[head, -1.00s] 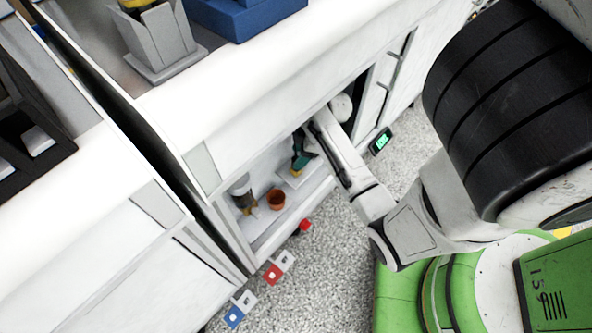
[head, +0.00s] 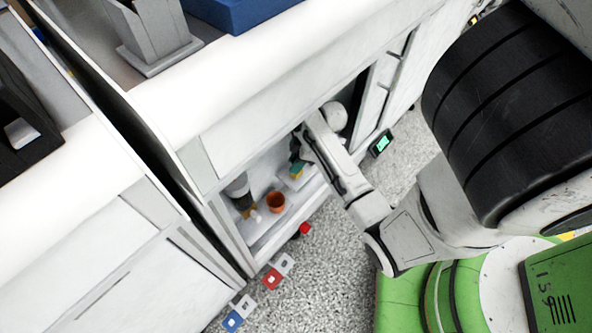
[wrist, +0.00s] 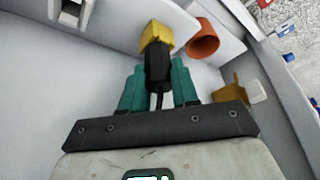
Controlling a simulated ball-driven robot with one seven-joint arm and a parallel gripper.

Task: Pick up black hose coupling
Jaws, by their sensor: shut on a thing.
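The black hose coupling (wrist: 158,72) is a dark cylinder standing out between the two teal fingers of my gripper (wrist: 157,63) in the wrist view. The fingers are shut on it, one on each side. A yellow block-like piece (wrist: 156,36) shows at the coupling's far end; I cannot tell whether it is part of it or a separate thing. In the head view my gripper (head: 298,160) reaches into the open white cabinet, mostly hidden behind my arm. The coupling itself cannot be made out there.
An orange cup (head: 276,202) stands on the cabinet shelf, also in the wrist view (wrist: 203,40). Beside it is a dark and yellow item (head: 240,194). Cabinet walls and the upper edge (head: 250,130) close in around my arm. Red and blue blocks (head: 272,277) lie outside at the floor.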

